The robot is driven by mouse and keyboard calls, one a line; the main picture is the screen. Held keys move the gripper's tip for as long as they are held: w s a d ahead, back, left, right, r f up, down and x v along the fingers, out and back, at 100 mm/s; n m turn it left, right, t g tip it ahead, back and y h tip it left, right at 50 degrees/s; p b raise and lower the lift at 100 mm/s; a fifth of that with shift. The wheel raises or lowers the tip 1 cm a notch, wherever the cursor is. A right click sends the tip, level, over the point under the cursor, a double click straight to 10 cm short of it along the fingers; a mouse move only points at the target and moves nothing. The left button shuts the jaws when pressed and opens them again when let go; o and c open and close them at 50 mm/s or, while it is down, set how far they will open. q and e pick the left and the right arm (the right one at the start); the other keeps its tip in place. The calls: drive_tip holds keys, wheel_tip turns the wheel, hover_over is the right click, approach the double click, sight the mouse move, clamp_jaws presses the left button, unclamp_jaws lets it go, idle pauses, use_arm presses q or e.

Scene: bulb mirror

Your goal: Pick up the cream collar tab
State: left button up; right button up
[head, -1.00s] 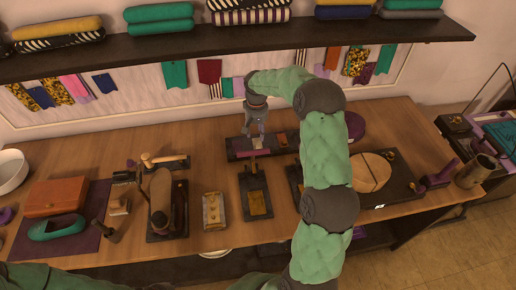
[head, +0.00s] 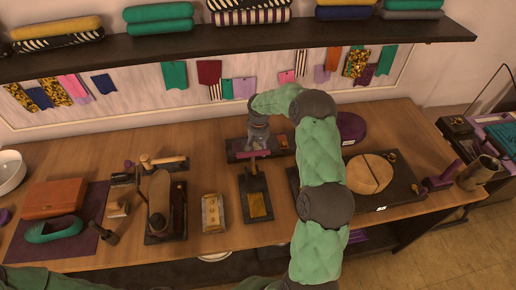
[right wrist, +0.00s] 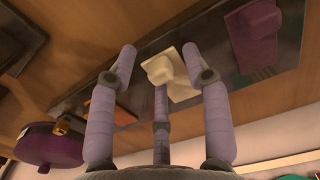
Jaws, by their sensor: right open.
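The cream collar tab (right wrist: 182,88) lies on a dark tray (right wrist: 207,50) in the right wrist view, with a raised cream block-like part on it. My right gripper (right wrist: 160,55) is open, with its fingers spread around the tab and nothing held. I cannot tell whether a finger touches it. In the head view my right gripper (head: 257,142) is low over the dark tray (head: 234,156) at the back of the table, and the cream tab is hidden there. My left gripper is not in view.
A purple piece (right wrist: 255,32) lies on the same tray. A dark stand with a brass plate (head: 258,205) is in front. A black board with a round wooden disc (head: 369,173) is right. A shelf (head: 230,42) overhangs the back.

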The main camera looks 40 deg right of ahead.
clamp_jaws()
